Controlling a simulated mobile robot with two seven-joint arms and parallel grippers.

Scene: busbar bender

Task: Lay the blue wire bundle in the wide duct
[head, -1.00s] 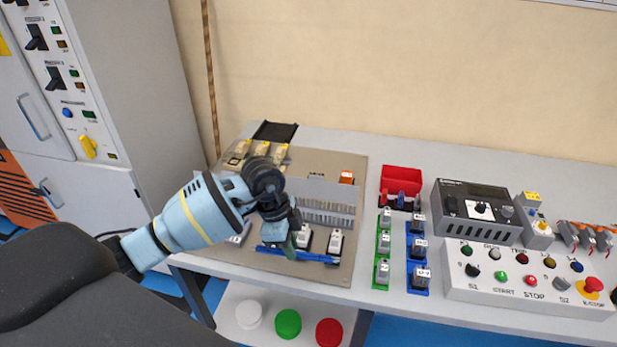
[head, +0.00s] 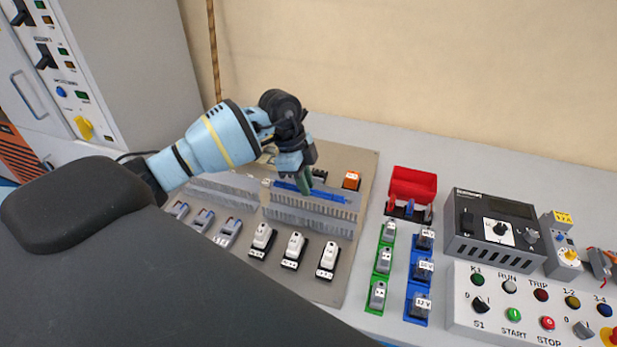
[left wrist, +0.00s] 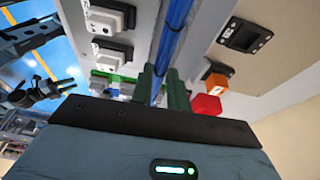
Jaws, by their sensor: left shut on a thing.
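The blue wire bundle (head: 325,196) runs lengthwise along the grey slotted duct (head: 310,216) on the panel in the head view. My left gripper (head: 306,188) is shut on the bundle, pointing down over the duct. In the left wrist view its green fingers (left wrist: 166,88) are on either side of the blue bundle (left wrist: 175,40). I cannot tell whether the bundle is inside the duct or just above it. The gripper hides part of the bundle.
Several white switches (head: 295,248) stand in front of the duct on the panel (head: 362,200). An orange block (head: 351,180) is near the duct's right end. A red bin (head: 412,186) and green and blue strips of blocks are right of the panel, with a grey meter (head: 497,225) beyond.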

